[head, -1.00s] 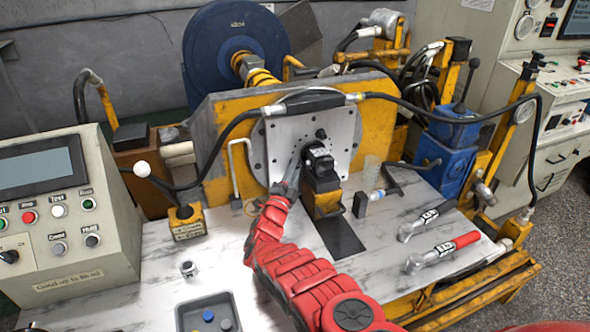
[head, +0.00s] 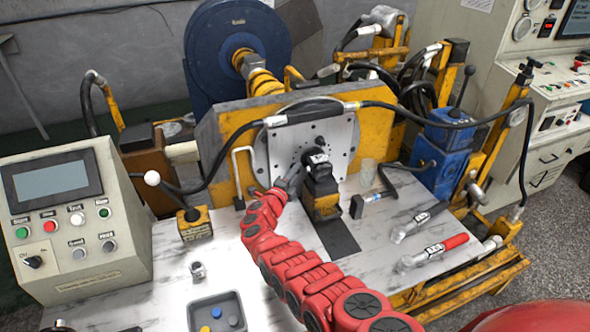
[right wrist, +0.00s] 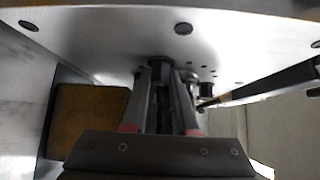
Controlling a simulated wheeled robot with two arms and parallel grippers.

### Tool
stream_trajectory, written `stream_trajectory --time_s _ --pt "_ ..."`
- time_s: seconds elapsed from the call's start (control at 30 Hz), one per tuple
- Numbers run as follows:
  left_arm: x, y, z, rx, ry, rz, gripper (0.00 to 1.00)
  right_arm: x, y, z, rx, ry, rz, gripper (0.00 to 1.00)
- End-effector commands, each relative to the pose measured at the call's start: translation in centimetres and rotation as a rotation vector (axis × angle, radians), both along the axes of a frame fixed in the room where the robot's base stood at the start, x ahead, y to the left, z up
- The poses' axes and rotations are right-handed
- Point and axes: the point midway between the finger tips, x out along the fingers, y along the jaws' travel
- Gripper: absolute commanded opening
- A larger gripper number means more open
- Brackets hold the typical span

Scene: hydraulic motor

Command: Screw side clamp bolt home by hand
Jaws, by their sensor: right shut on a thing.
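The black motor (head: 317,168) sits on a yellow block (head: 322,207) in front of the grey round-holed mounting plate (head: 338,135). My right gripper (head: 292,180) reaches in from below, to the left of the motor and close to the plate. In the right wrist view its two fingers (right wrist: 166,100) are closed around a dark bolt (right wrist: 160,72), whose far end is at or near the plate's face. The bolt's thread and how deep it sits are hidden. My left gripper is not in view.
A control console (head: 75,215) stands at left. A grey tray (head: 217,313) with small coloured parts lies at the front. Two wrenches, one red-handled (head: 436,252), lie at right. A black hose (head: 225,140) arches across the plate. The bench front between tray and wrenches holds my arm.

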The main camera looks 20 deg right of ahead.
Motion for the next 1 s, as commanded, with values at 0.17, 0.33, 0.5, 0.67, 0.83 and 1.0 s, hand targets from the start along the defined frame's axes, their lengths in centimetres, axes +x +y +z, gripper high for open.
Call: stream_trajectory --time_s 0.17,0.33,0.5,0.67,0.83,1.0 --pt "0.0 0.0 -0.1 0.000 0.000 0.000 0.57 0.0 -0.1 0.0 -0.002 -0.001 -0.001 0.32" --pt "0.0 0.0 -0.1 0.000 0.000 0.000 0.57 0.0 0.0 0.0 -0.002 -0.001 -0.001 0.57" --pt "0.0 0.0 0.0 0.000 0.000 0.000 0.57 0.0 0.0 0.0 -0.003 0.000 0.000 0.57" --pt "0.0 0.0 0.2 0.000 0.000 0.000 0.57 -0.2 0.2 0.1 -0.004 0.001 0.001 0.57" --pt "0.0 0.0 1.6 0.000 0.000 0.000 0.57 -1.3 1.2 0.2 -0.003 0.003 0.002 0.57" --pt "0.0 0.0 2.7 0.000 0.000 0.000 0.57 -3.3 3.2 0.2 0.002 -0.001 0.003 0.57"
